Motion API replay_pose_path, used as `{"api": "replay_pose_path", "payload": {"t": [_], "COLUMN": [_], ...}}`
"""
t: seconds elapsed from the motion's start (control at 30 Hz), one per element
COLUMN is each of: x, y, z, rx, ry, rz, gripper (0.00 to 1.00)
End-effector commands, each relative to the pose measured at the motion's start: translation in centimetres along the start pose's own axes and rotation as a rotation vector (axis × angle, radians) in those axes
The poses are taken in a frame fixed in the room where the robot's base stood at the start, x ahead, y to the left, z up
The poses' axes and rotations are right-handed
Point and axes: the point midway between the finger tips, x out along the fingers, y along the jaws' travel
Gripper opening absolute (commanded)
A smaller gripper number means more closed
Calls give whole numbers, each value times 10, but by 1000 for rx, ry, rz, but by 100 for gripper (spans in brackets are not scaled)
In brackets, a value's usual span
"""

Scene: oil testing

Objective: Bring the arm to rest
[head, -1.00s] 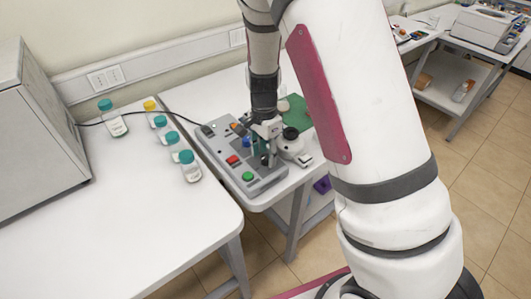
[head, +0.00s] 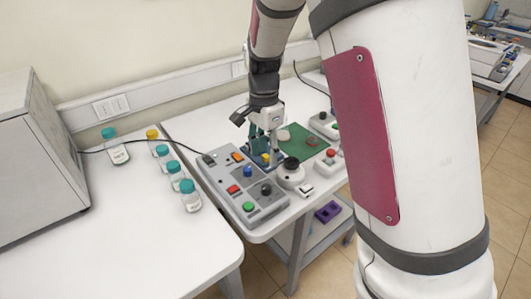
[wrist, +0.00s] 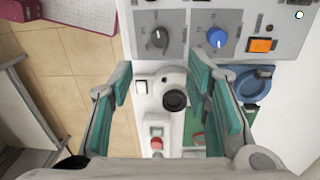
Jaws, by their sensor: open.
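My gripper (head: 268,152) hangs at the end of my white arm, above the right-hand table, near the far side of the grey control panel (head: 228,184). In the wrist view its two teal-padded fingers (wrist: 160,75) are spread wide with nothing held between them. A white round device with a black top (wrist: 174,98) shows below in the gap. It stands beside the panel in the head view (head: 291,174). The panel carries a black knob (wrist: 159,38), a blue knob (wrist: 217,37) and an orange button (wrist: 261,45).
Several teal-capped bottles (head: 191,197) and a yellow-capped one (head: 152,137) stand on the left table (head: 110,235). A grey box (head: 40,150) is at far left. A green mat (head: 308,146) and a red-button box (head: 330,158) lie right of my gripper.

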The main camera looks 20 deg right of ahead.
Motion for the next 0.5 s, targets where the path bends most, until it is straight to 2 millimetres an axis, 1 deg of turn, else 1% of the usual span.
{"api": "replay_pose_path", "payload": {"t": [0.23, 0.3, 0.37, 0.47, 0.5], "x": [0, -4, -10, -30, -40], "y": [0, 2, 5, 17, 24], "z": [0, 0, 2, 5, 8], "rx": [-1, -11, -34, -108, -150], "ry": [0, -3, -9, -24, -29], "rz": [-1, -7, -19, -56, -77], "gripper": [44, 44, 44, 44, 44]}}
